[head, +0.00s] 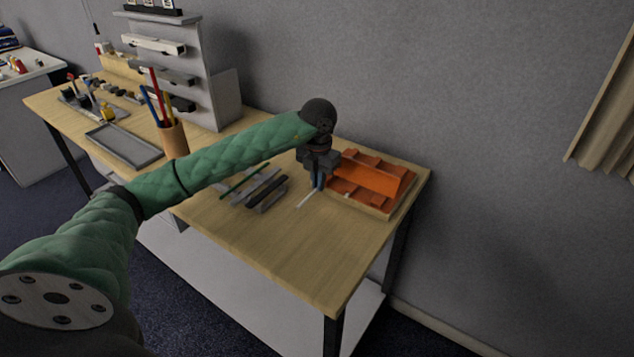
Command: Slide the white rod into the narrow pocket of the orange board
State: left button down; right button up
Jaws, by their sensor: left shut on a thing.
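The white rod (307,199) is a thin pale stick just in front of the orange board. My left gripper (318,185) points down and is shut on the rod near its far end. The rod's near end sticks out toward the front left, low over the table. The orange board (369,175) has raised ridges and a light wooden edge, and lies at the right back of the table. The gripper is beside the board's left side. The narrow pocket cannot be made out. My right gripper is not in view.
The wooden table (290,245) is clear in front of the rod. A grey holder (265,195) with dark bars and a green stick lies to the left. A cup of pencils (173,139), a grey tray (124,145) and a grey shelf rack (180,70) stand farther left.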

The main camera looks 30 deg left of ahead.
pick_arm(q)
jog(key=shift+w, duration=0.8)
jog(key=c, duration=1.5)
grip_release()
jog(key=shift+r+b, duration=1.1)
jog(key=shift+r, duration=2.8)
